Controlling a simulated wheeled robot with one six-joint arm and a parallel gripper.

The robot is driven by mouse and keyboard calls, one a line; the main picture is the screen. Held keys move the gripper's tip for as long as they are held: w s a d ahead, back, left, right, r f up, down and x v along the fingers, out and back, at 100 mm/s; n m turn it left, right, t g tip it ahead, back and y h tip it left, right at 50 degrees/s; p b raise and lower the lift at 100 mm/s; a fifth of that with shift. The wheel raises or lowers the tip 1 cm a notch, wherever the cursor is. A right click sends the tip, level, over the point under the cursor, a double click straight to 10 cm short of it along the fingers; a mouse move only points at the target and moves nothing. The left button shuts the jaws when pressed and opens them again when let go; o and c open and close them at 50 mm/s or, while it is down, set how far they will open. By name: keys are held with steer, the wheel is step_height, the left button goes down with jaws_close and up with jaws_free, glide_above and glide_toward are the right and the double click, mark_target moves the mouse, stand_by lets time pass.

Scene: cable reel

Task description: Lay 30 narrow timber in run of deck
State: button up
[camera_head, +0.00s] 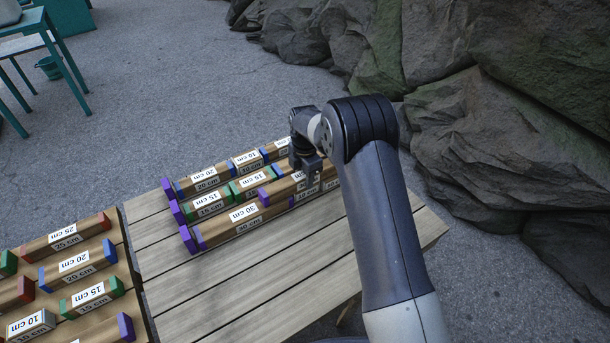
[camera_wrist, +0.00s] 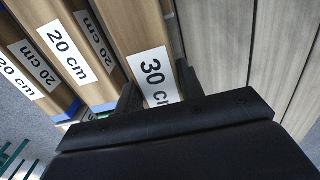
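My gripper (camera_head: 306,177) is over the right part of the front run on the slatted deck (camera_head: 235,285). In the wrist view its two fingers (camera_wrist: 161,98) close in on both sides of a narrow timber labelled 30 cm (camera_wrist: 150,68), with almost no gap.
Behind are runs with 15 cm timbers (camera_head: 208,204) and 20 cm timbers (camera_head: 203,184). A stock board at left holds several timbers, among them a 25 cm timber (camera_head: 66,237). The deck's front is bare. Rocks (camera_head: 500,130) rise at right; a green table (camera_head: 38,40) stands far left.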

steer(key=o, duration=0.5)
step_height(320, 180, up, 11)
steer(key=shift+f, duration=0.1)
stand_by(0.3)
